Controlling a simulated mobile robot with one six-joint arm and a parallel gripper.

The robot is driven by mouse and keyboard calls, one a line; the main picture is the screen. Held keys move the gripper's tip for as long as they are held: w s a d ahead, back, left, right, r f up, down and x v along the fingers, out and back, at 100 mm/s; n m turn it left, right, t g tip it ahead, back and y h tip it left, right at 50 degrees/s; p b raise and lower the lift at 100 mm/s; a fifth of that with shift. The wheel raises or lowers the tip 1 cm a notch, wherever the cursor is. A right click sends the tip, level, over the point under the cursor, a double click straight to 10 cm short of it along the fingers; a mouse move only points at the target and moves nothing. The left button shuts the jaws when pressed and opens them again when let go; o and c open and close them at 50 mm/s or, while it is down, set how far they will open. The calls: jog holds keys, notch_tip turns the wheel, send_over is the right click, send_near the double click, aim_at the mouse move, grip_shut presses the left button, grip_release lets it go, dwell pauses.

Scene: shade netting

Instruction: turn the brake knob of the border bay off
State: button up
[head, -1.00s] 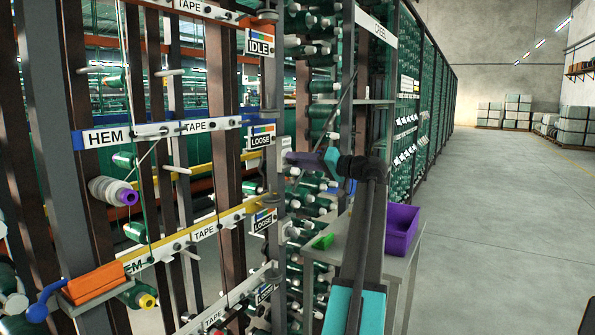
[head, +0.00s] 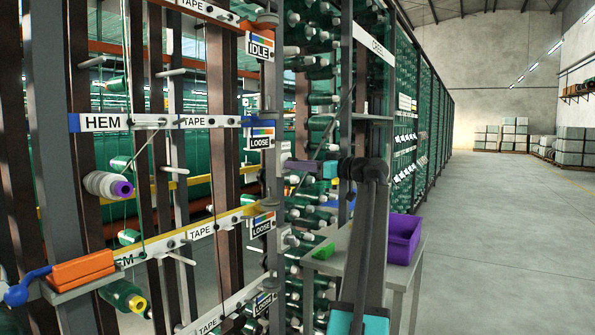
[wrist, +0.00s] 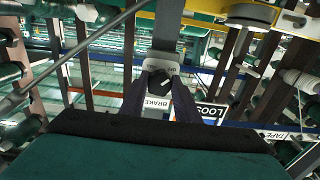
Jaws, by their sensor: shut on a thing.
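In the wrist view a black brake knob (wrist: 158,81) with a pale pointer mark sits on a white plate (wrist: 157,103) lettered BRAKE, which appears upside down. My gripper (wrist: 160,86) has its two dark fingers on either side of the knob and is shut on it. In the head view my gripper (head: 290,164) reaches left to the grey post beside a LOOSE sign (head: 260,138); the knob is hidden there. I cannot tell from the lettering whether this is the border bay.
An IDLE sign (head: 259,46) hangs above on the same post, and more LOOSE signs (head: 262,225) hang below. A purple bin (head: 401,240) and a green item (head: 323,252) are on a grey side table (head: 352,262). The aisle floor (head: 490,230) at right is clear.

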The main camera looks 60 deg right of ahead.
jog(key=shift+f, duration=0.1)
dwell(0.3)
jog(key=o, duration=1)
jog(key=shift+o, duration=0.2)
jog(key=s+p, duration=0.2)
jog(key=s, duration=1.2)
